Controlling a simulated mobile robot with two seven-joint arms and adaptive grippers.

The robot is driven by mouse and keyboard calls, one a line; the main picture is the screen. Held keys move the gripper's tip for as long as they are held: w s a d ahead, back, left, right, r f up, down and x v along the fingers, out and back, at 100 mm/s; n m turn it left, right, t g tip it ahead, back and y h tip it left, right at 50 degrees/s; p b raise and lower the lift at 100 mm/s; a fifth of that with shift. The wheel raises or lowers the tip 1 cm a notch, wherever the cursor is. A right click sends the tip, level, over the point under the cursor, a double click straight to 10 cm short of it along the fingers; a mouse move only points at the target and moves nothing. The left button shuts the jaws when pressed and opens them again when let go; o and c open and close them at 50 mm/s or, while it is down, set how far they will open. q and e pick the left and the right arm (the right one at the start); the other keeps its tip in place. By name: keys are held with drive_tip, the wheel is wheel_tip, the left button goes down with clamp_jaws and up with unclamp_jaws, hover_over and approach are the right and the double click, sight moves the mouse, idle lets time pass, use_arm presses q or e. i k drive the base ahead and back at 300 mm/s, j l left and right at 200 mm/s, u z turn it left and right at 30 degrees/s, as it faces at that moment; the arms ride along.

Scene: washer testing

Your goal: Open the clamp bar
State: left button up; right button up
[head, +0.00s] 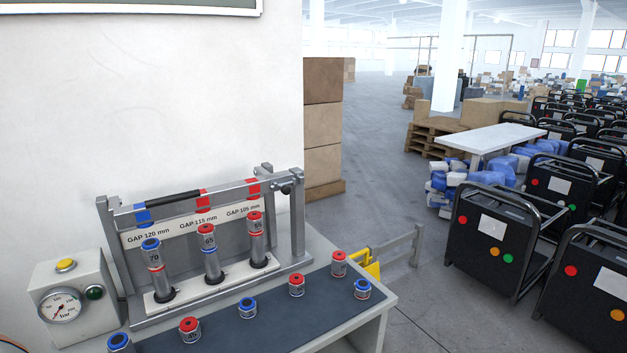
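The clamp bar (240,188) is a grey bar with a black grip (173,199). It lies across the front of the grey metal frame (299,225), above three upright cylinders, and looks lowered. A dark knob (287,188) sits at its right end. One blue and two red blocks line up along the bar. The left cylinder (157,277) has a blue top marked 70; the middle (212,262) and right (257,245) cylinders have red tops. The label strip (180,229) reads GAP 120, 115 and 105 mm. Neither gripper is in view.
Several loose red and blue washer pieces, such as a red one (297,285), stand on the dark mat (275,320) in front. A white wall is behind.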

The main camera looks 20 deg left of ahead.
sight(144, 214)
drive_tip(key=u, duration=1.4)
